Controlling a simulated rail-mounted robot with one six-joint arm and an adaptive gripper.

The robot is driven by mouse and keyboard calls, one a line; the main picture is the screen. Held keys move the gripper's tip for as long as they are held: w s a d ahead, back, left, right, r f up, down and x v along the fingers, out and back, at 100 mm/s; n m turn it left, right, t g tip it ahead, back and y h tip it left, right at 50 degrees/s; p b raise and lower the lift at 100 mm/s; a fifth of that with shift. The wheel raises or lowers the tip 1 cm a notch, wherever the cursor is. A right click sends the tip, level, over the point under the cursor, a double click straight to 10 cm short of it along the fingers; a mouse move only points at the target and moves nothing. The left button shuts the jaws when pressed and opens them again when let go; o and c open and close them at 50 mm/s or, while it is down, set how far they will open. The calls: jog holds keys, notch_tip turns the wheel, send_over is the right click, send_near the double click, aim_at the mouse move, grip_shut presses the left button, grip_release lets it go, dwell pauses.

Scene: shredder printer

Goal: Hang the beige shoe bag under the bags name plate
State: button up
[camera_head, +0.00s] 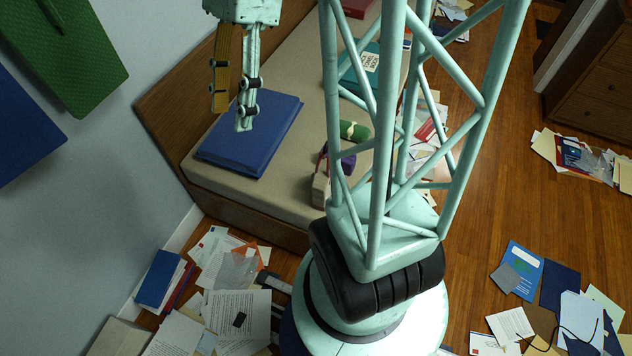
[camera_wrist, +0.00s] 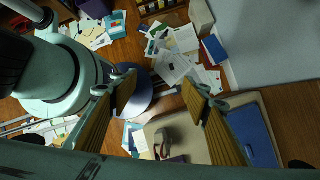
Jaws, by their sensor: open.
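My gripper (camera_head: 231,114) hangs open and empty above the beige bench, over the far-left part of a blue flat case. In the wrist view its two wooden-faced fingers (camera_wrist: 160,97) are wide apart, with nothing between them. A small beige item (camera_head: 320,188) stands at the bench's front edge, beside a purple one, partly hidden by my column; I cannot tell whether it is the shoe bag. A small greyish item (camera_wrist: 162,138) shows on the bench in the wrist view, unclear. I cannot make out a bags name plate in either view.
The beige-topped bench (camera_head: 225,187) holds the blue flat case (camera_head: 250,133), a green roll (camera_head: 354,131) and a teal book (camera_head: 360,75). Green (camera_head: 75,55) and blue (camera_head: 25,125) panels are on the left wall. Papers litter the floor. A wooden cabinet (camera_head: 592,90) stands at right.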

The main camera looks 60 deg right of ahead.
jog(key=s+d+f+m+t+y, duration=0.3)
jog(key=d+f+m, duration=0.6)
jog(key=m, duration=0.2)
jog(key=s+d+f+m+t+y, duration=0.3)
jog(key=d+f+m, duration=0.55)
jog(key=m, duration=0.35)
jog(key=s+d+f+m+t+h, duration=0.4)
jog(key=s+f+m+t, duration=0.2)
jog(key=f+m, duration=0.4)
jog(key=s+d+f+m+t+h, duration=0.4)
jog(key=s+f+m, duration=0.4)
jog(key=m, duration=0.7)
jog(key=shift+s+d+f+m+t, duration=0.3)
jog(key=shift+d+f+m+t, duration=0.15)
jog(key=shift+f+t, duration=0.7)
jog(key=shift+w, duration=0.1)
jog(key=w+a, duration=0.1)
jog(key=w, duration=0.7)
jog(key=shift+w+a, duration=0.15)
jog(key=shift+a, duration=0.15)
jog(key=shift+w, duration=0.2)
